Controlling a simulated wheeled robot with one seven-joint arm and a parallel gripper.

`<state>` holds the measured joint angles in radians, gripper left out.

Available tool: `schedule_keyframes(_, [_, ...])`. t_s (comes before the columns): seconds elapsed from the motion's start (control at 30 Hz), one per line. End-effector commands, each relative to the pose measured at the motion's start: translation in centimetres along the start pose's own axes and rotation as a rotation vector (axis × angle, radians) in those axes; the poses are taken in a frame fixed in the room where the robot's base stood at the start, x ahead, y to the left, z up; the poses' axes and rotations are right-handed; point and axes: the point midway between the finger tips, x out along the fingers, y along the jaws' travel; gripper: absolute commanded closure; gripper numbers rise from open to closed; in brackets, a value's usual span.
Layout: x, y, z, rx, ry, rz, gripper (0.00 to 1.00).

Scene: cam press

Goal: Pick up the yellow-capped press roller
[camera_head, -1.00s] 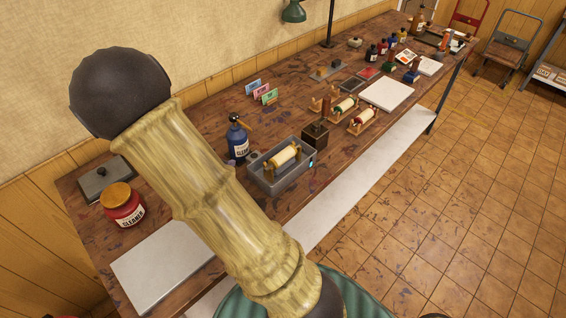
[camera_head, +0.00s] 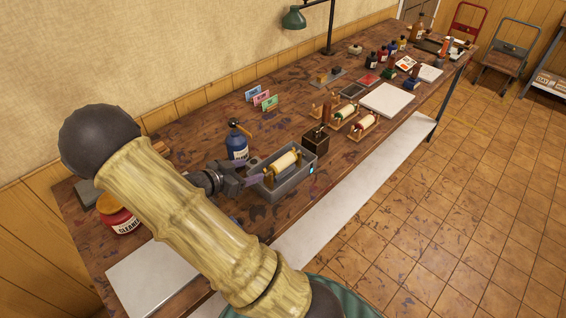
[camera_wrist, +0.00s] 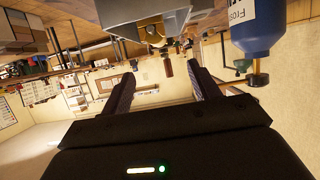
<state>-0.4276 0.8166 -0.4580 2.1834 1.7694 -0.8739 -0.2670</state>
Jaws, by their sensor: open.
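The yellow-capped press roller (camera_head: 284,161), a cream cylinder with yellowish ends, lies in a grey open-topped box (camera_head: 291,188) on the bench. In the wrist view, which is upside down, the two fingers of my gripper (camera_wrist: 163,80) stand apart. The grey box (camera_wrist: 118,12) is ahead of them, with a round yellow end of the roller (camera_wrist: 151,31) in front.
A blue bottle (camera_head: 237,147) stands close behind my gripper. A dark open box (camera_head: 316,140) stands right of the grey box. Green-ended (camera_head: 345,112) and red-ended (camera_head: 364,123) rollers rest on wooden stands farther right. A red cleaner jar (camera_head: 120,219) and a white board (camera_head: 150,278) are at the left.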

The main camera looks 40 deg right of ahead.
Motion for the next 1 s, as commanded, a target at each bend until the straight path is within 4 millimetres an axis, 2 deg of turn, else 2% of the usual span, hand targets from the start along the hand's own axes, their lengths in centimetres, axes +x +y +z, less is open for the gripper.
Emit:
schedule_keyframes(0.3, [5.8,0.1,-0.1,-0.004,0.001,0.003,0.39])
schedule_keyframes(0.5, [8.5,0.1,0.0,-0.002,0.0,0.001,0.39])
schedule_keyframes(0.87, [8.8,0.0,0.0,-0.001,-0.001,-0.002,0.39])
schedule_keyframes(1.0, [9.7,0.2,0.0,-0.003,0.0,0.001,0.39])
